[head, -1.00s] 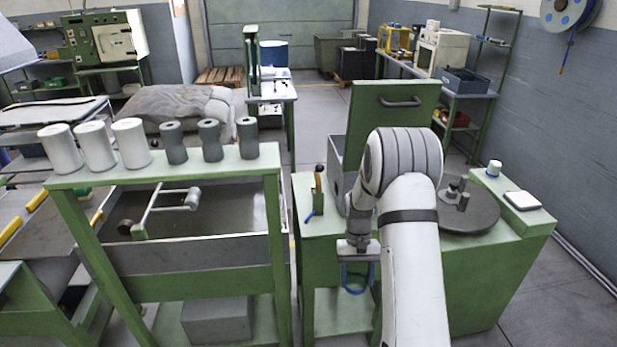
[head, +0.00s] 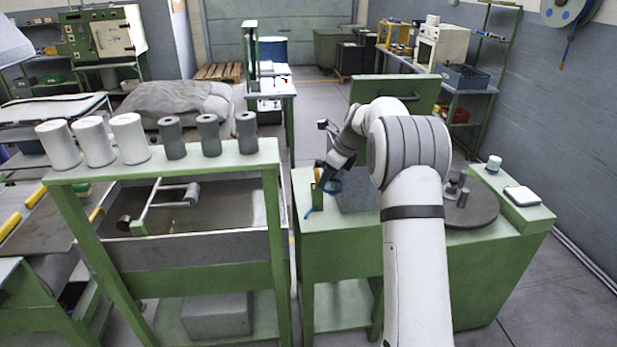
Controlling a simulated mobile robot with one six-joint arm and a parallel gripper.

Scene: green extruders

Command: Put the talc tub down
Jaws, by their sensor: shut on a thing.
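My gripper (head: 326,180) is at the end of my bent arm, above the left part of the green bench, close to a yellow-handled tool (head: 318,176). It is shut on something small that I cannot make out. I cannot clearly recognise a talc tub in the gripper. A small white tub (head: 494,164) stands upright on the raised right end of the bench, well away from my gripper.
The green bench (head: 525,240) bears a dark round plate (head: 478,212) with metal parts and a flat white-topped item (head: 522,195). A green panel with a handle (head: 425,95) stands behind my arm. White and grey rolls (head: 128,138) stand on the rack at left.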

